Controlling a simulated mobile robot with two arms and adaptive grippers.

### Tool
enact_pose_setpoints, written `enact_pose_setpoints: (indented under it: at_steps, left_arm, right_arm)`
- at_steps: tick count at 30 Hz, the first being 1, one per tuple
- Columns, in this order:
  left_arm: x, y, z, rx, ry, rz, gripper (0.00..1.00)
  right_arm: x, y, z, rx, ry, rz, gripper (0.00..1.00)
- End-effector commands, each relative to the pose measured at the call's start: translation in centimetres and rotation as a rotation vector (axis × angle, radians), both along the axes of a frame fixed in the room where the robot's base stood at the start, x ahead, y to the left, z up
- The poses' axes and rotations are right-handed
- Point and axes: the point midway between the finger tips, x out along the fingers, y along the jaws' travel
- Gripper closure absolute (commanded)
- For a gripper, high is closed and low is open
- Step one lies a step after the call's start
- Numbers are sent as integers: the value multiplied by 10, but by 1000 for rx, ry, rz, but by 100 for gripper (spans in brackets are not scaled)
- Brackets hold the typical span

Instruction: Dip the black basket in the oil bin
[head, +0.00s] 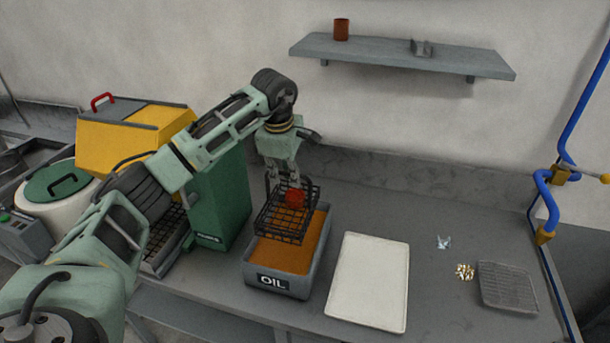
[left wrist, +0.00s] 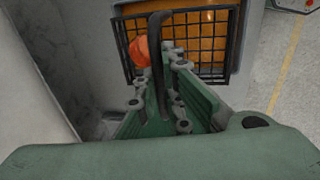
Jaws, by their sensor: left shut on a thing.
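The black wire basket (head: 272,222) hangs from my left gripper (head: 284,180) over the oil bin. My left gripper is shut on the basket's handle, which shows as a dark arched bar in the left wrist view (left wrist: 158,60). The basket holds a red-orange item (head: 294,198), also visible in the left wrist view (left wrist: 139,50). The oil bin (head: 277,283) is a grey box labelled OIL, filled with orange-brown oil (head: 285,257). The basket appears above the oil; the exact gap is hard to tell. My right gripper is not in view.
A green box (head: 222,205) stands left of the bin, and a white tray (head: 368,282) lies to its right. A wire rack (head: 506,286) and small metal pieces (head: 465,271) lie further right. A shelf (head: 400,54) is on the wall, and a blue pipe (head: 566,130) rises at right.

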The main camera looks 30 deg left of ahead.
Motion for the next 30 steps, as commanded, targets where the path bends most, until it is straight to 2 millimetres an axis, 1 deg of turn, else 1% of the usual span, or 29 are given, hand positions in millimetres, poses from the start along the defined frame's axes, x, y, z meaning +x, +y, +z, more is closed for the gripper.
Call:
enact_pose_setpoints:
  at_steps: [5, 21, 30]
  left_arm:
    - [0, 1, -9, -1, -1, 1, 100]
    - [0, 1, -52, 0, -2, 0, 100]
    - [0, 1, -76, 0, -1, 1, 100]
  right_arm:
    - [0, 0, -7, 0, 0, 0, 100]
    - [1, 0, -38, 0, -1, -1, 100]
    - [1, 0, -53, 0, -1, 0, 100]
